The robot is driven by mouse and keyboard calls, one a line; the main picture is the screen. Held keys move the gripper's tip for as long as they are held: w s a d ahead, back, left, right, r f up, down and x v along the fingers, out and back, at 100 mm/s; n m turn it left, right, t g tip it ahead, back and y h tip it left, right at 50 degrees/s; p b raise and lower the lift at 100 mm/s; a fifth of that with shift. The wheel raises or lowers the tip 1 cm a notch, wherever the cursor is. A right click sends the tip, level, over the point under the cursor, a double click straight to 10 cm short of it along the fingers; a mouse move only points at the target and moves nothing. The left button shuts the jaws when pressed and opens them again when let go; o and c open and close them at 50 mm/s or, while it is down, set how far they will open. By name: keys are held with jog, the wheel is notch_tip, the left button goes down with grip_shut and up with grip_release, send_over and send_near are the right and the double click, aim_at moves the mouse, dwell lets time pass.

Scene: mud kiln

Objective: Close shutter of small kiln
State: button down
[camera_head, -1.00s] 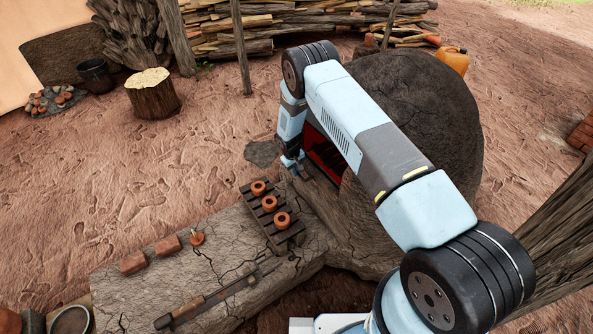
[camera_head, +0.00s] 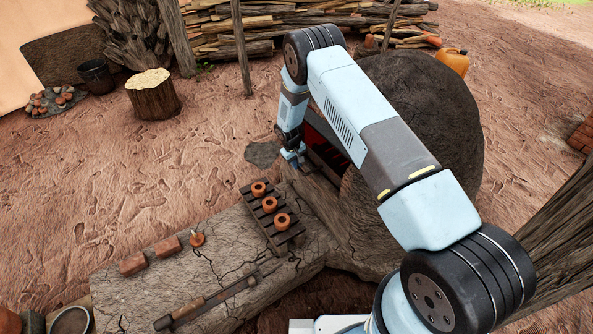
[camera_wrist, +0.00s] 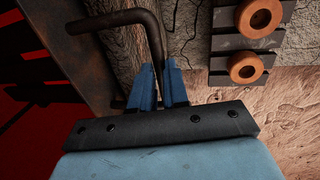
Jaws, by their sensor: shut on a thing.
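The small kiln (camera_head: 445,120) is a dark clay dome behind my arm, with a red-glowing opening (camera_head: 314,136) partly hidden by the arm. In the wrist view, a rusty metal plate (camera_wrist: 70,30), which looks like the shutter, stands beside the red interior (camera_wrist: 25,125). A bent dark rod handle (camera_wrist: 125,16) runs in front of it and down between my fingers. My gripper (camera_wrist: 158,88) is shut on this handle. In the head view, my gripper (camera_head: 294,160) is low in front of the kiln mouth. Most of the shutter is hidden there.
A dark rack (camera_head: 286,238) with orange clay rings (camera_head: 269,203) lies on the cracked clay ledge (camera_head: 130,300), close to my gripper. A long tool (camera_head: 210,303) and bricks (camera_head: 132,263) lie farther along it. Open ground is to the left.

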notch_tip(320, 180, up, 10)
dwell(0.3)
jog(key=shift+w, duration=0.1)
jog(key=c, duration=1.1)
grip_release()
jog(key=r, duration=0.4)
jog(key=s+a+r, duration=0.1)
jog(key=r, duration=0.4)
jog(key=a+r, duration=0.1)
jog(key=r, duration=0.3)
jog(key=shift+s+r, duration=0.2)
jog(key=shift+s, duration=0.05)
jog(key=shift+c, duration=0.3)
